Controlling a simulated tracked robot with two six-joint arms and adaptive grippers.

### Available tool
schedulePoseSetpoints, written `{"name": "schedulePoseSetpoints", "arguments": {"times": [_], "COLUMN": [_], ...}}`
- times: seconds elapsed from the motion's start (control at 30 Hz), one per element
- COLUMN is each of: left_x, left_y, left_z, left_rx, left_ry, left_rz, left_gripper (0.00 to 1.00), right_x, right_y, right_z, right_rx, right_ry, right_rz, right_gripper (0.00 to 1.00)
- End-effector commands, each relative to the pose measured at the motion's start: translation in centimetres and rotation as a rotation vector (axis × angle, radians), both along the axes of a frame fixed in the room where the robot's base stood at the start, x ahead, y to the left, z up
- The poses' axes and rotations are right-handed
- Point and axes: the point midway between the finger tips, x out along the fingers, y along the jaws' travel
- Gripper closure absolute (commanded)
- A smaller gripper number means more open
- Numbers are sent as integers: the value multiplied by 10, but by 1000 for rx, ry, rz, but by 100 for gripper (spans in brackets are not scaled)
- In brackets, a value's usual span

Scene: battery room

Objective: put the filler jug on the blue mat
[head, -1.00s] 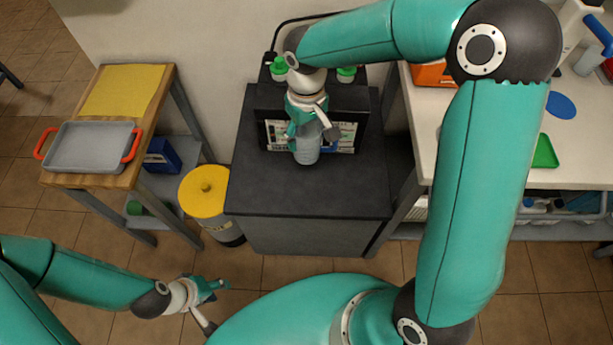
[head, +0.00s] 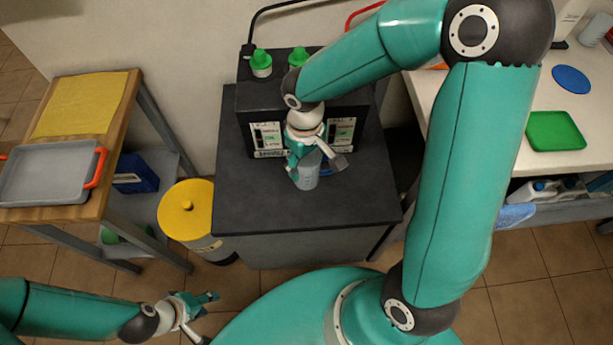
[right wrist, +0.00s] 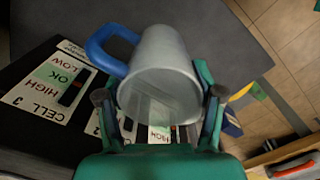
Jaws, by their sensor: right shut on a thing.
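The filler jug (head: 308,179) is a translucent grey cup with a blue handle. It is in front of the black battery unit, over the dark cabinet top; I cannot tell whether it touches the top. My right gripper (head: 303,163) is shut on the jug, its fingers on both sides of the body. The jug fills the middle of the right wrist view (right wrist: 163,75), blue handle to the left. The blue mat (head: 571,79) is a flat, bare disc on the white bench at the right. My left gripper (head: 204,315) is open and empty, low at the left over the floor.
The battery unit (head: 347,103) with green caps stands behind the jug. A green tray (head: 555,131) lies on the white bench (head: 497,150) near the blue mat. At the left are a wooden cart with a grey tray (head: 48,174) and a yellow-lidded bin (head: 187,208).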

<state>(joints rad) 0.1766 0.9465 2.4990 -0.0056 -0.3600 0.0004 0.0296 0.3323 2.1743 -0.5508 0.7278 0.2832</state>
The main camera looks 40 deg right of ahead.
Motion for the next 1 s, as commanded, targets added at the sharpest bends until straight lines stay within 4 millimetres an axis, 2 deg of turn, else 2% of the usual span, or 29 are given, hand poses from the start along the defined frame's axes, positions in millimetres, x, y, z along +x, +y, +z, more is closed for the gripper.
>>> {"name": "schedulePoseSetpoints", "arguments": {"times": [0.03,0.1,0.33,0.57,0.97,1.0], "left_x": [0,0,0,0,0,0], "left_y": [0,0,0,0,0,0], "left_z": [-3,-4,-6,-13,-17,-15], "left_rx": [0,0,0,0,0,0], "left_ry": [0,0,0,0,0,0], "left_rz": [0,0,0,0,0,0], "left_gripper": [60,60,60,60,60,60], "right_x": [-1,-1,-1,-1,0,0], "right_y": [0,0,-1,-1,-1,-1], "right_z": [-11,-19,-34,-65,-71,-70], "right_rx": [0,1,0,1,0,0], "right_ry": [4,2,1,2,-1,-1], "right_rz": [-1,-1,-2,-2,-3,-2], "right_gripper": [69,69,69,69,69,28]}}
